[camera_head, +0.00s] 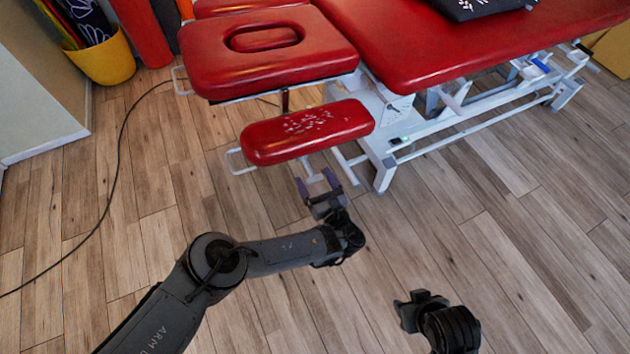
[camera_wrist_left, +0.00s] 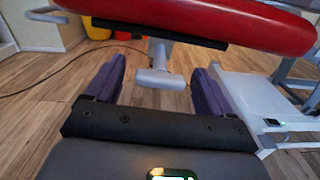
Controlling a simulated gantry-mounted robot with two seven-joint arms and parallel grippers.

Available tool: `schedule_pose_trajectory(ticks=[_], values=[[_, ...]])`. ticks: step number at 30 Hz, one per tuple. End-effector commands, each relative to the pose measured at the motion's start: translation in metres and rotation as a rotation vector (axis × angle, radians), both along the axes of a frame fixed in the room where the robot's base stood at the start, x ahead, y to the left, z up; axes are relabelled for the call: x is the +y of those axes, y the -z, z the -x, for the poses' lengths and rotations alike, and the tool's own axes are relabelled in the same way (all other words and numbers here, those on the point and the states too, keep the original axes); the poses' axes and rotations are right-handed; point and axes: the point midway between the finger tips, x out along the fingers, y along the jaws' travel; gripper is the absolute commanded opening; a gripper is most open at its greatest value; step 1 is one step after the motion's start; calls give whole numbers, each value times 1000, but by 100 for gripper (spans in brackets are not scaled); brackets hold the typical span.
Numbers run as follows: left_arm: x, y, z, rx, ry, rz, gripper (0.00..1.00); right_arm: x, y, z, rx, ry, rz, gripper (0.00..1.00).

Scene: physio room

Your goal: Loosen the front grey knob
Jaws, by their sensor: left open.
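The front grey knob (camera_wrist_left: 160,78) is a pale grey T-shaped handle on a short stem under the red armrest (camera_head: 308,131). In the left wrist view it appears between the two purple fingers, with floor visible on either side of it. My left gripper (camera_head: 316,181) is open and empty, just below and in front of the armrest. I cannot tell whether the fingers reach around the knob or stop short of it. In the head view the knob is hard to make out beside the fingers. My right gripper (camera_head: 418,304) is low at the right, away from the couch; its jaws are unclear.
The red treatment couch (camera_head: 460,42) stands behind on a white metal frame (camera_head: 385,178). Its headrest (camera_head: 262,50) is left of it. A black cable (camera_head: 117,165) crosses the floor. A yellow bin (camera_head: 104,62) stands back left. The wooden floor in front is clear.

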Motion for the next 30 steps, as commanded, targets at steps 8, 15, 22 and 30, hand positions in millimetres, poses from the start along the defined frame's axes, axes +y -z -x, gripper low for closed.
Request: schedule_pose_trajectory(ticks=[8,15,22,30], values=[[2,-1,-4,0,-1,0,83,0,2,0,0,0,0,43],[2,-1,-4,0,-1,0,62,-1,2,0,0,0,2,43],[2,-1,-4,-1,-1,0,27,-2,2,0,0,-4,8,43],[2,-2,-4,-9,-2,17,27,-2,1,0,0,-5,9,43]])
